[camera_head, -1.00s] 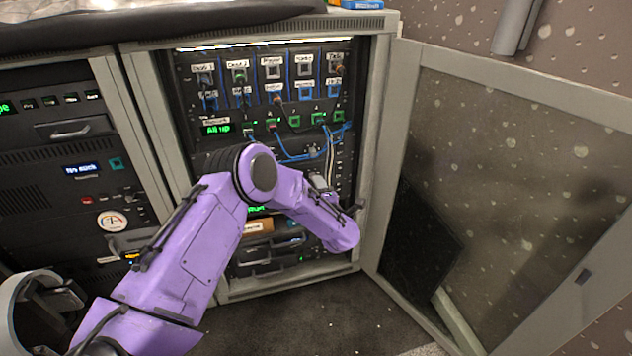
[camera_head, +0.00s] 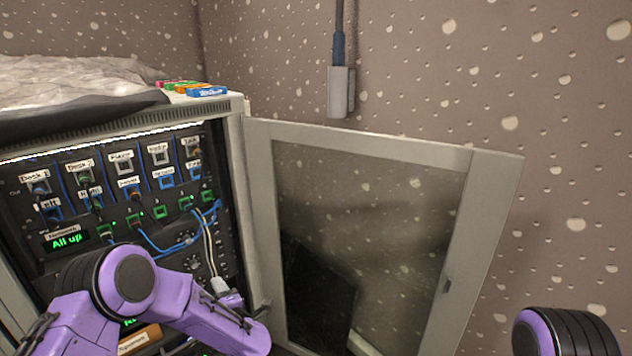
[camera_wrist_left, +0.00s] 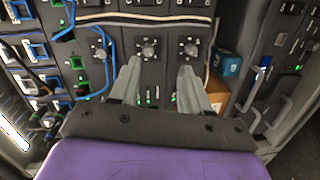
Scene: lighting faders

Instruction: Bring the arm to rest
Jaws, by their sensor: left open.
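My left arm, purple with black joints, comes in from the lower left in the head view and bends in front of the rack. My left gripper (camera_head: 222,288) shows there only as a small pale part beyond the purple forearm. In the left wrist view my left gripper (camera_wrist_left: 159,80) has two grey fingers spread apart with nothing between them. They point at a dark panel with round knobs (camera_wrist_left: 148,50). I cannot tell whether they touch it. A purple and black part of my right arm shows at the lower right of the head view; its gripper is out of frame.
The rack (camera_head: 128,180) has labelled sockets, blue and white cables (camera_head: 165,247) and a green "All up" display (camera_head: 67,240). Its glazed door (camera_head: 360,230) stands open to the right. Cables also hang left of the fingers.

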